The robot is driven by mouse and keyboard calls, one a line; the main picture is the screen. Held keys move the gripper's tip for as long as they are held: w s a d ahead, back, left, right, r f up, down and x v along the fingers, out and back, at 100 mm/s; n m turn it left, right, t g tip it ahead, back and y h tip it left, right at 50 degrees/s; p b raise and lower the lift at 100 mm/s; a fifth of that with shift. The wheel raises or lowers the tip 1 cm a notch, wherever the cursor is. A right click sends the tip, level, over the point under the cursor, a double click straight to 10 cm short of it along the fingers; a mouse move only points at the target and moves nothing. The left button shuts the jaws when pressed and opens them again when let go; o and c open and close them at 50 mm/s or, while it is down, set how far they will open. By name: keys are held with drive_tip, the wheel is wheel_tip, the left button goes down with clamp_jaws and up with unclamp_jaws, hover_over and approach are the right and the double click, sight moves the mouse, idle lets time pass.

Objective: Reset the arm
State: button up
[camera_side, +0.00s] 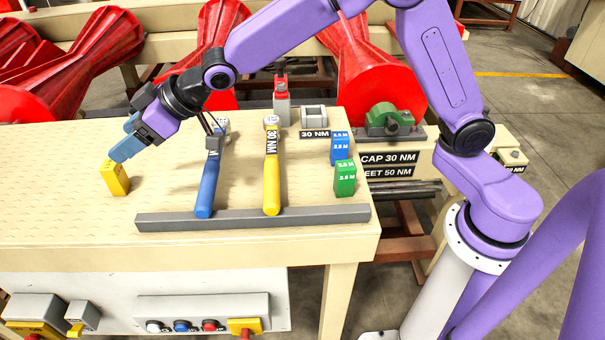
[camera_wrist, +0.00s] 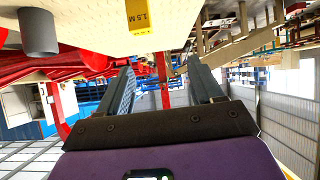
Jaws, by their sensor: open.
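In the side view my gripper (camera_side: 124,139) is over the left part of the bench, tilted down to the left, with its blue fingers just above and behind a yellow block (camera_side: 115,180). In the wrist view my gripper (camera_wrist: 162,70) shows two fingers wide apart with nothing between them. The yellow block, marked 1.5 M, also shows in the wrist view (camera_wrist: 139,17), beyond the fingertips at the top. No object is held. Whether a fingertip touches the block cannot be told.
On the bench (camera_side: 60,220), a blue-handled wrench (camera_side: 208,185) and a yellow one (camera_side: 272,175) lie across a grey bar (camera_side: 240,219). Red rollers (camera_side: 375,70) stand behind. The front left bench top is clear.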

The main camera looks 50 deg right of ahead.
drive_tip(key=s+d+f+n+g+h, duration=0.1)
drive_tip(key=s+d+f+g+h, duration=0.1)
drive_tip(key=s+d, duration=0.8)
drive_tip(key=s+d+f+n+g+h, duration=0.1)
drive_tip(key=s+d+f+g+h, duration=0.1)
drive_tip(key=s+d, duration=0.7)
drive_tip(key=s+d+f+n+g+h, duration=0.1)
drive_tip(key=s+d+f+g+h, duration=0.1)
drive_tip(key=s+d, duration=0.8)
drive_tip(key=s+g+h, duration=0.1)
drive_tip(key=s, duration=0.6)
drive_tip(key=shift+d+g+h, duration=0.3)
drive_tip(key=shift+d+g, duration=0.05)
drive_tip(key=shift+g, duration=0.05)
